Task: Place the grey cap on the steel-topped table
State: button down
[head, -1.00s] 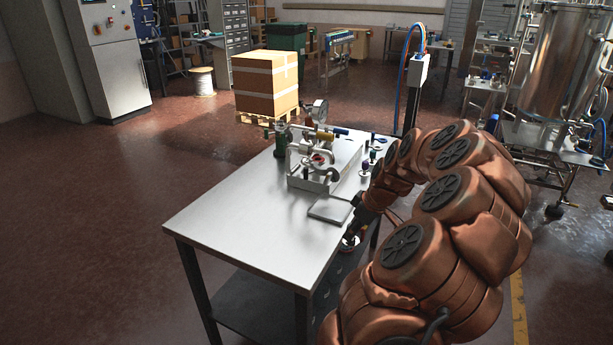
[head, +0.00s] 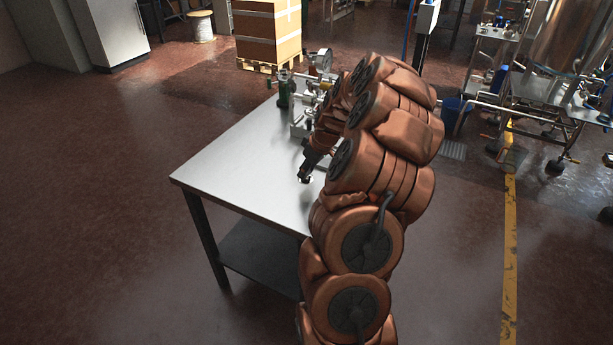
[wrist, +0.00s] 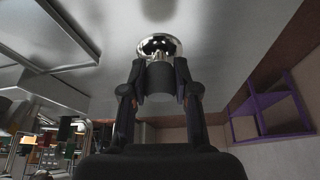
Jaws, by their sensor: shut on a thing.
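My gripper (head: 305,176) is low over the right part of the tabletop. In the wrist view my gripper (wrist: 159,82) is shut on the grey cap (wrist: 159,46), which shows a round, shiny, mirror-like face beyond the fingertips. The grey tabletop (wrist: 225,55) fills the view behind it, with a dark blurred patch above the cap. In the head view the cap is a small bright spot at the fingertips. I cannot tell whether it touches the top.
A valve and gauge apparatus (head: 300,118) stands at the table's back, partly hidden by my arm. A flat panel (wrist: 45,30) shows at left in the wrist view. The left and front tabletop is clear. A large box (head: 268,32) stands behind the table.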

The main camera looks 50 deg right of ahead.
aim_at(307, 177)
jog(key=shift+f+p, duration=0.45)
jog(key=shift+f, duration=1.25)
jog(key=shift+f, duration=0.2)
jog(key=c, duration=0.9)
grip_release()
jog(key=shift+r, duration=0.15)
